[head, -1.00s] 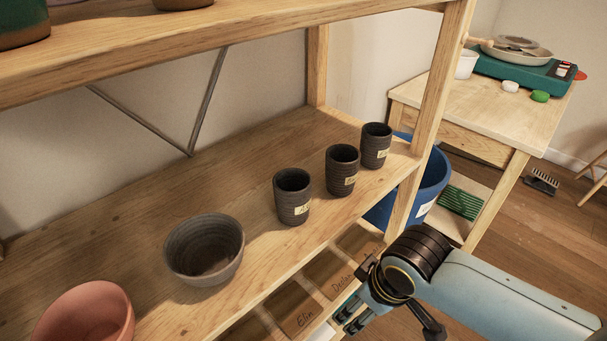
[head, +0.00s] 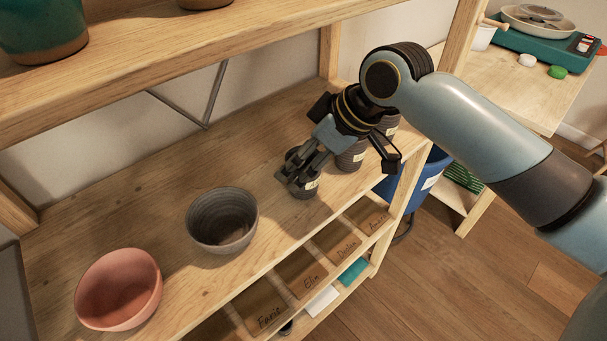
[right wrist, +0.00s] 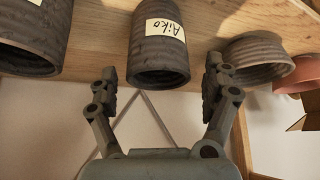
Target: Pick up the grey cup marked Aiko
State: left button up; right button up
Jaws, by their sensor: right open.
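The grey cup marked Aiko (right wrist: 158,52) is ribbed, with a cream label reading Aiko. In the right wrist view it appears upside down, its rim between my two spread fingers with a gap on each side. My right gripper (right wrist: 161,72) is open and holds nothing. In the head view the right gripper (head: 293,178) is over the leftmost of the dark cups, and the Aiko cup (head: 306,192) is mostly hidden behind the fingers, upright on the shelf. My left gripper is not in view.
Another dark cup (head: 350,160) stands right of the Aiko cup, with a further one (head: 389,122) partly hidden by my arm. A grey bowl (head: 222,222) and a pink bowl (head: 118,290) stand left. A shelf board (head: 60,75) runs above. A wooden post (head: 408,185) stands at right.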

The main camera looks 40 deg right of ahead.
jog(key=x, duration=0.4)
jog(key=shift+w+f, duration=0.15)
jog(key=shift+f, duration=0.2)
jog(key=shift+c, duration=0.3)
jog(key=c, duration=1.3)
